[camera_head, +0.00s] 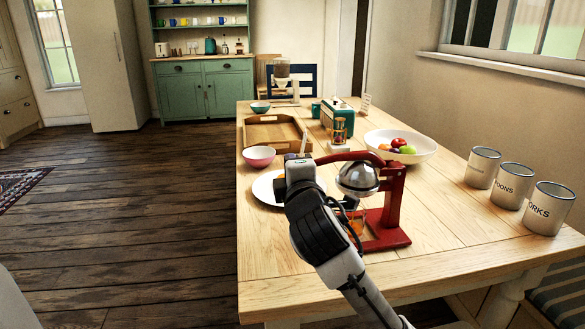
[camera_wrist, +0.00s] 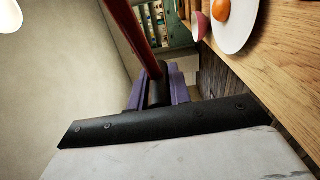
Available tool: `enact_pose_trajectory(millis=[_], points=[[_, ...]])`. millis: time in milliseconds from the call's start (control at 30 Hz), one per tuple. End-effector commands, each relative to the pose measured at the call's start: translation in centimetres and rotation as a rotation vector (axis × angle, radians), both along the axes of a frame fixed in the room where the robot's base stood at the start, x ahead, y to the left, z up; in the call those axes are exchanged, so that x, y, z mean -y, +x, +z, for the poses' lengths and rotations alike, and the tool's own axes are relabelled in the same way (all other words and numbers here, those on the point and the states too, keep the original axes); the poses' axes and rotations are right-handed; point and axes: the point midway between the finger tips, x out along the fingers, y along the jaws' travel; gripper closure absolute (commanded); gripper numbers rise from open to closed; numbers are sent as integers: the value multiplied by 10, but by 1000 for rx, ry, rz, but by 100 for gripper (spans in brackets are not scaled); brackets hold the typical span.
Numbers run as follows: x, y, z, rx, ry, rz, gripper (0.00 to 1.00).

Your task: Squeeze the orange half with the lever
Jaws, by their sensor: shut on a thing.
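The red press juicer (camera_head: 392,205) stands on the table with its silver dome (camera_head: 357,178) in front of its post. Its red lever (camera_head: 345,156) reaches left from the post, about level. My gripper (camera_head: 300,163) is at the lever's free end. In the wrist view my gripper (camera_wrist: 158,95) is shut around the lever's black grip (camera_wrist: 157,88), with the red lever (camera_wrist: 138,35) running up from it. Something orange (camera_head: 356,222) shows below the dome, partly hidden by my arm; I cannot tell whether it is fruit or juice. Another orange piece (camera_wrist: 221,9) lies on the white plate (camera_wrist: 238,32).
A pink bowl (camera_head: 259,156) and wooden tray (camera_head: 272,133) stand behind the plate. A fruit bowl (camera_head: 415,146), green radio (camera_head: 338,113) and hourglass (camera_head: 338,132) are behind the juicer. Three labelled canisters (camera_head: 508,187) line the right edge. The table's front is clear.

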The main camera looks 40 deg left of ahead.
Motion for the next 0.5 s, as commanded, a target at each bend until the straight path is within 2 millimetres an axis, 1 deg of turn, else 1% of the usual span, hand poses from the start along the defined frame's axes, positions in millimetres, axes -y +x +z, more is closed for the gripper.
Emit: enact_pose_trajectory(millis=[200,233,367,500], points=[[1,1,0,-3,1,-2,100],[1,1,0,-3,1,-2,76],[1,1,0,-2,1,-2,59],[0,1,0,-2,1,-1,59]])
